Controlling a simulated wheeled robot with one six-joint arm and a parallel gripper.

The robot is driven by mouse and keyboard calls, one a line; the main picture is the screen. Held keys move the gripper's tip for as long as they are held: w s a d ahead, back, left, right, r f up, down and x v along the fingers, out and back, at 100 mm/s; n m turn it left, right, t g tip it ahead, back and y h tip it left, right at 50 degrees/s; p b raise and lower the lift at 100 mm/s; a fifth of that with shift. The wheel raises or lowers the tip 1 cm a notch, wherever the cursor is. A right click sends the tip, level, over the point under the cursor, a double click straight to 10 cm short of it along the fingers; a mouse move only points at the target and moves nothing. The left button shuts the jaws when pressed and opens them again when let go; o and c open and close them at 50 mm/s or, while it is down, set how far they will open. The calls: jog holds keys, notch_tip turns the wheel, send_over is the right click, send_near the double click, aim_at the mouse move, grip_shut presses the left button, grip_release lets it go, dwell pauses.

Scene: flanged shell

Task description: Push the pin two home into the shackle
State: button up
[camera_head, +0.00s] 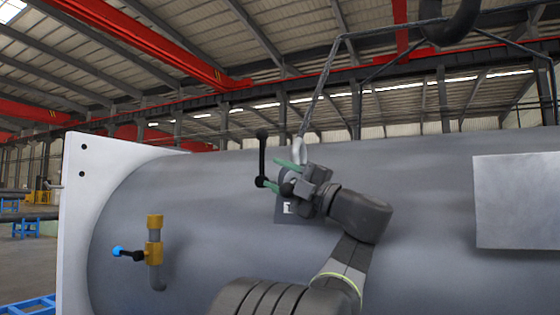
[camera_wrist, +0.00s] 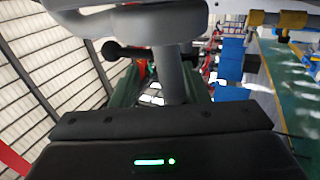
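My gripper (camera_head: 281,175) is in front of the grey shell, its two green fingers spread apart. A black bar with ball ends (camera_head: 262,158), which looks like the handle of pin two, stands upright just left of the fingertips. In the wrist view, the bar (camera_wrist: 122,50) lies crosswise beyond the fingers, and a grey shaft (camera_wrist: 174,85) runs between them with a visible gap on the left. The pale shackle (camera_head: 298,150) hangs at the sling's end, partly behind my gripper; a large pale curved part (camera_wrist: 150,22) fills the wrist view's top. How deep the pin sits is hidden.
The large grey shell (camera_head: 420,190) fills the middle, with a white flange (camera_head: 78,220) at left. A brass valve (camera_head: 154,240) with a blue-tipped lever sticks out. A dark labelled plate (camera_head: 288,214) is below my gripper. The sling (camera_head: 318,90) rises from the shackle.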

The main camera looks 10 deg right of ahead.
notch_tip(320, 180, up, 10)
jog(key=shift+f+p, duration=0.25)
jog(key=shift+p, duration=0.15)
jog(key=shift+f, duration=0.15)
dwell(0.4)
notch_tip(320, 180, down, 10)
jog(key=shift+r+b, duration=0.2)
jog(key=shift+b, duration=0.15)
jog(key=shift+s+a, duration=0.2)
jog(key=shift+s, duration=0.1)
jog(key=shift+w+d, duration=0.1)
jog(key=shift+w, duration=0.05)
